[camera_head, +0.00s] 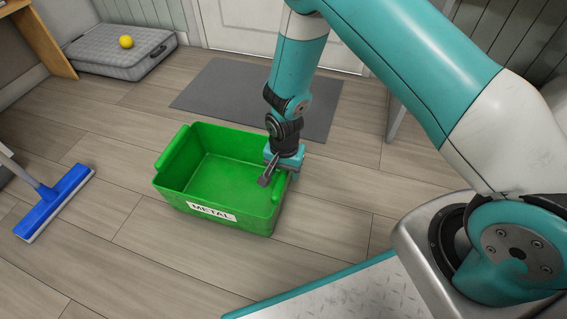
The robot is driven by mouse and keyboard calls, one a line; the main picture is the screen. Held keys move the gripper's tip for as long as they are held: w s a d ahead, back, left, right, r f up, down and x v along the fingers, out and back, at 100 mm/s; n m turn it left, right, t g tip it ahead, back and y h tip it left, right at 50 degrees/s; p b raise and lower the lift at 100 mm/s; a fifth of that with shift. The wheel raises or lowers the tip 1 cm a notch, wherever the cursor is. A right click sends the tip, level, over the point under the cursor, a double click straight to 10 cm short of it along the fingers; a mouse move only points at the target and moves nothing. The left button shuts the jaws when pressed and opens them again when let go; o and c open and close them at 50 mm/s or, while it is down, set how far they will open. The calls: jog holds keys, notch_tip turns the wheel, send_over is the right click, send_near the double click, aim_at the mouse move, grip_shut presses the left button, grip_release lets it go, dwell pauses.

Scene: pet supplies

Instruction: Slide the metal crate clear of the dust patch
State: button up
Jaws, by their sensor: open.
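The metal crate is a green open-topped bin (170,188) with a white label reading "METAL" on its near side. It stands upright on the wood floor and looks empty inside. My gripper (266,181) is open at the crate's right end, pointing down over or beside the right rim. I cannot tell whether its fingers touch the rim or straddle it. The arm hides part of the crate's far right corner. No dust patch can be made out on the floor in this view; the crate may cover it.
A blue floor squeegee or broom (58,200) lies at the left. A dark grey mat (225,90) lies behind the crate. A grey pet bed (105,55) with a yellow ball (126,41) is at the back left. Bare floor surrounds the crate's left and near sides.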

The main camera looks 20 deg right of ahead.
jog(key=shift+f+b, duration=0.55)
jog(key=shift+f, duration=0.8)
grip_shut()
